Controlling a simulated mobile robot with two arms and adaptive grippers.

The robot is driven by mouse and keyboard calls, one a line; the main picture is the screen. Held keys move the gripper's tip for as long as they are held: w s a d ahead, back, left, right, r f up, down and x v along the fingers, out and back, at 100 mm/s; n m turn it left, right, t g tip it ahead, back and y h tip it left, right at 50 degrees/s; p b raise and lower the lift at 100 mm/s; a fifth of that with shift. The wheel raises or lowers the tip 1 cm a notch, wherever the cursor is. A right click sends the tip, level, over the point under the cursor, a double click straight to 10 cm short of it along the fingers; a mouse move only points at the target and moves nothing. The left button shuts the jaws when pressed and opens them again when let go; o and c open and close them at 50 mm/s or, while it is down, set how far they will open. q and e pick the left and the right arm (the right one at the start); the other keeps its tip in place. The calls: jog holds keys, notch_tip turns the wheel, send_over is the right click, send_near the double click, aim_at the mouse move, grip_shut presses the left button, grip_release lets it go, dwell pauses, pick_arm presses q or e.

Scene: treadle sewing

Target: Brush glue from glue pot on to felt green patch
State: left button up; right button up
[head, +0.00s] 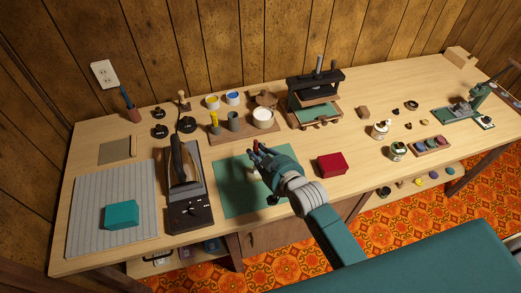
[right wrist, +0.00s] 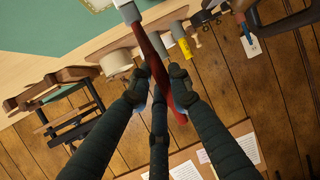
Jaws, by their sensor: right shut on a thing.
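My right gripper (head: 262,152) is over the far part of a flat green sheet (head: 238,198). It is shut on a brush (right wrist: 153,48) with a dark red handle, pale ferrule and whitish end, seen in the right wrist view between the fingers (right wrist: 157,95). The brush end is cut off at the top of that view. A white-topped round pot (head: 263,115), seemingly the glue pot, stands on a wooden tray behind the gripper. I cannot tell a separate felt patch from the green sheet, partly hidden by my arm. My left gripper is not in view.
A wooden tray (head: 240,132) holds the pot, grey cups and a yellow-handled tool. A black press (head: 315,90) stands behind right. A red block (head: 331,164) lies right of the sheet, and a dark iron-like device (head: 187,190) left of it. A teal block (head: 122,214) sits on a ribbed grey board.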

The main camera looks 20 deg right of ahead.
jog(key=a+p, duration=0.1)
jog(key=a, duration=0.2)
jog(key=shift+a, duration=0.35)
dwell(0.3)
dwell(0.4)
jog(key=shift+d+p, duration=0.15)
jog(key=shift+p, duration=0.15)
jog(key=d+p, duration=0.1)
jog(key=d, duration=0.6)
jog(key=shift+d+p, duration=0.2)
jog(key=shift+p, duration=0.15)
dwell(0.8)
jog(key=shift+r, duration=0.15)
